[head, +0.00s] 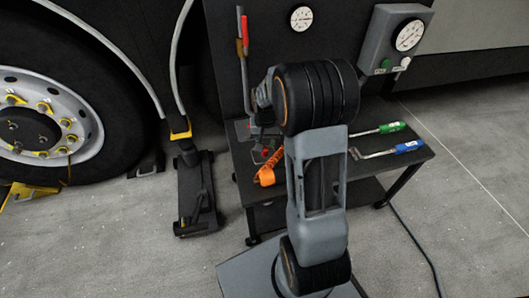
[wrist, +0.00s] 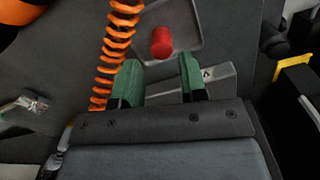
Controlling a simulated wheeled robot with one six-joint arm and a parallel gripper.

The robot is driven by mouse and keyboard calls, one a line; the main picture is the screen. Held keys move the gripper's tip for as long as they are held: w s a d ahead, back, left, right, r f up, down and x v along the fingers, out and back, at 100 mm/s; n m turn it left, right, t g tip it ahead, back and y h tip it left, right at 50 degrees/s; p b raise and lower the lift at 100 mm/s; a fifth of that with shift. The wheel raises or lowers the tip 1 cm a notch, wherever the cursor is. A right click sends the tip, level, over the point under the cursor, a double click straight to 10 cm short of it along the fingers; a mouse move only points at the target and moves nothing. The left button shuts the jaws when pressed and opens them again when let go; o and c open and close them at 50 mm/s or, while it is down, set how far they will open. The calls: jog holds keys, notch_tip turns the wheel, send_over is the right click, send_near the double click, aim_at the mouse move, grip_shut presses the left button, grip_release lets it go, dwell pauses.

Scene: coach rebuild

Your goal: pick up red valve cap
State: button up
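The red valve cap (wrist: 161,42) shows in the wrist view as a small red cylinder on or over a grey tray-like recess (wrist: 188,15). It lies just beyond the fingertips of my gripper (wrist: 160,78), roughly midway between them. The two green-padded fingers are apart with nothing between them. In the head view my arm hides most of this part of the table, and a small reddish spot (head: 265,152) shows beside the arm; I cannot tell whether it is the cap.
An orange coiled hose (wrist: 113,45) runs close to the left finger. On the dark table (head: 410,160) lie a green-handled tool (head: 391,128) and a blue-handled tool (head: 409,147), right of my arm. A gauge box (head: 398,40) stands behind. A wheel (head: 50,110) is at left.

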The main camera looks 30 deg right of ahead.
aim_at(265, 148)
notch_tip(265, 148, down, 5)
jog(key=b, duration=0.2)
jog(key=shift+w+b, duration=0.1)
jog(key=shift+b, duration=0.2)
jog(key=shift+c, duration=0.2)
grip_shut()
jog(key=shift+r, duration=0.1)
notch_tip(265, 148, up, 4)
jog(key=p, duration=0.2)
jog(key=shift+p, duration=0.4)
jog(key=s+d+r+p, duration=0.3)
jog(key=s+r+p, duration=0.1)
jog(key=s+r, duration=0.2)
jog(key=s+d+r+p, duration=0.3)
jog(key=s+r+p, duration=0.2)
jog(key=s+r, duration=0.1)
jog(key=shift+s+r, duration=0.35)
jog(key=shift+r, duration=0.35)
